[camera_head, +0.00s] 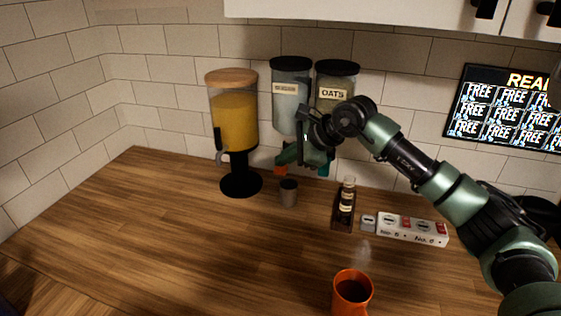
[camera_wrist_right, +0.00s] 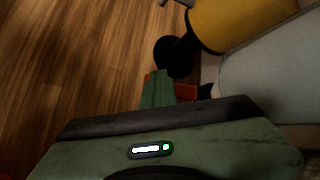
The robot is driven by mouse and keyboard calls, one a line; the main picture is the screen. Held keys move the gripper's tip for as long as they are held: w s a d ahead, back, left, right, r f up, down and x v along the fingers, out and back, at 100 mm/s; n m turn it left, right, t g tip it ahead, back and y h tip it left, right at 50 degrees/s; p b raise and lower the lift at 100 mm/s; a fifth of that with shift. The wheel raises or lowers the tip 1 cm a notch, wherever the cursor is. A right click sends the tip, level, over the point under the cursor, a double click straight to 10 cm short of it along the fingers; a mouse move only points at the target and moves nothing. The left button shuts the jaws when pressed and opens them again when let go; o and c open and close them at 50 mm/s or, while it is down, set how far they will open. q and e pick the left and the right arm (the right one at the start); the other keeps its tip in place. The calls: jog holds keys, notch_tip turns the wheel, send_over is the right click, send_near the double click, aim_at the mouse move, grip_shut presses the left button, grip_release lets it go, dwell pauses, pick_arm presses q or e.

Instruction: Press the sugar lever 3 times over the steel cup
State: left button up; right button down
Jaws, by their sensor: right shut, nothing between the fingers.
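The sugar dispenser (camera_head: 286,108) hangs on the back wall, with a label and a dark lid; its pale body also fills the right of the wrist view (camera_wrist_right: 275,75). Its red-orange lever (camera_head: 281,171) shows low at the front, and a red part shows beside my fingers in the wrist view (camera_wrist_right: 186,92). My right gripper (camera_head: 287,158) is shut and empty, with its fingertips at the lever; I cannot tell whether they touch it. The small steel cup (camera_head: 288,194) stands upright on the counter just below. My left gripper is not in view.
An oats dispenser (camera_head: 334,82) hangs to the right, partly behind my right arm. A yellow-filled dispenser (camera_head: 234,120) stands left. A dark bottle (camera_head: 344,207), a white-and-red box (camera_head: 411,229) and a steaming orange mug (camera_head: 352,296) are on the counter. The left counter is clear.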

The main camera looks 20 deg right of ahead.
aim_at(284, 169)
jog(key=shift+r+p, duration=0.6)
jog(key=shift+r, duration=0.95)
jog(key=shift+r, duration=0.1)
notch_tip(284, 169, up, 5)
jog(key=p, duration=0.2)
jog(key=shift+p, duration=0.35)
jog(key=shift+a, duration=0.1)
dwell(1.5)
